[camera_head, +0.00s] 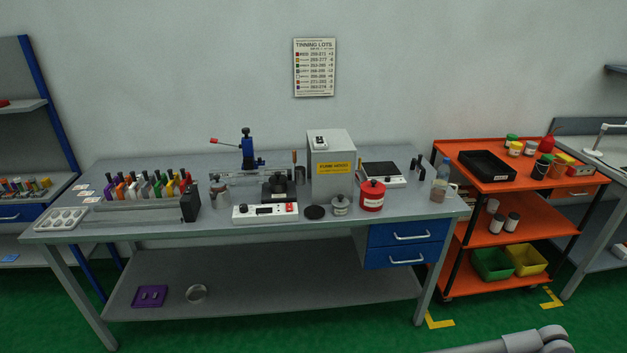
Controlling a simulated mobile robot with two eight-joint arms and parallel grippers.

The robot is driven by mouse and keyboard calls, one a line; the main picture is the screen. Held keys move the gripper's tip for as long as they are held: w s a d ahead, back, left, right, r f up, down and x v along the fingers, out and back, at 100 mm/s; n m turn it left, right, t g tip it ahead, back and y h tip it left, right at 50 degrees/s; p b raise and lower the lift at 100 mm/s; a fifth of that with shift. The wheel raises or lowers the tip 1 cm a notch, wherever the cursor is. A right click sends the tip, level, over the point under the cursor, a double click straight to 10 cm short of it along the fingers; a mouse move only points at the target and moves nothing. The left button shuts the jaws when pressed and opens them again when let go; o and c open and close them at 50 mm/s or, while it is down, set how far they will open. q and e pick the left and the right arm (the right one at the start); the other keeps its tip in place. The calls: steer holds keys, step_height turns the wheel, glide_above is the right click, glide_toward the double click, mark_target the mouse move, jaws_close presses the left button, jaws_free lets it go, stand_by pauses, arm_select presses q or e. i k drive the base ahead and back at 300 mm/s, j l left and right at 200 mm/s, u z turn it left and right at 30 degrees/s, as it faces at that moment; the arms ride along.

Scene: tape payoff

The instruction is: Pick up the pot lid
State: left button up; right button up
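A flat black disc (314,212), which looks like the pot lid, lies on the grey workbench (300,228) near its front edge. To its left is a white unit with a display (265,213), and a dark round pot (279,187) stands behind that unit's front panel. A small grey lidded jar (340,205) and a red lidded can (372,196) stand to the disc's right. Neither gripper shows. Only a grey link of my arm (540,341) enters at the bottom right, well away from the bench top.
A grey cabinet with a yellow label (332,165) stands behind the disc. A rack of coloured-handled tools (145,190) fills the bench's left. A scale (383,175) and bottle (443,170) are at the right. An orange cart (500,235) stands beside the bench.

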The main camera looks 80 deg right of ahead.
mark_target(278, 178)
steer(key=z, duration=2.65)
steer(key=i+j, duration=0.15)
steer(key=i, duration=0.35)
